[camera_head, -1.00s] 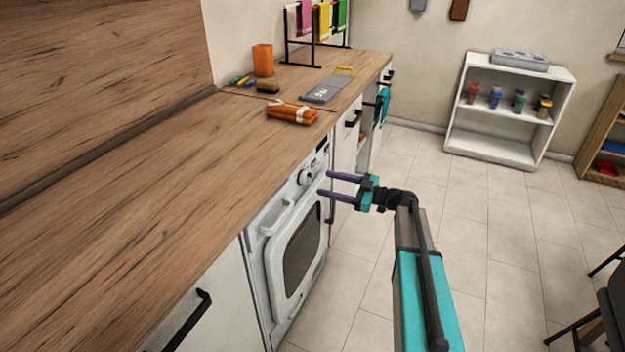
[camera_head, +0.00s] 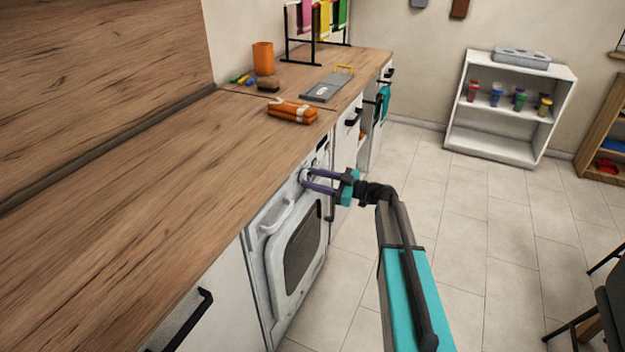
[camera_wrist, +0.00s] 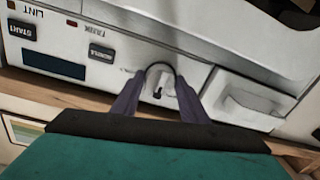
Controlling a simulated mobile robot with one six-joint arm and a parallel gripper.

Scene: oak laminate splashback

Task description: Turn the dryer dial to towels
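The white dryer (camera_head: 285,225) is built in under the counter, its door closed. Its round dial (camera_wrist: 161,84) shows in the wrist view, pale with a dark upper rim and a small dark mark on its face. My gripper (camera_head: 306,179) is at the dryer's upper panel. In the wrist view its two purple fingers (camera_wrist: 158,92) stand apart, one on each side of the dial. I cannot tell whether they touch it. The labels around the dial are too small or hidden to read, so its setting is unclear.
A start button (camera_wrist: 20,29) and a dark display (camera_wrist: 54,64) are on the panel, upside down in the wrist view. An orange towel bundle (camera_head: 292,111) lies on the counter above. A white shelf (camera_head: 508,105) stands far right. The floor beside the dryer is open.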

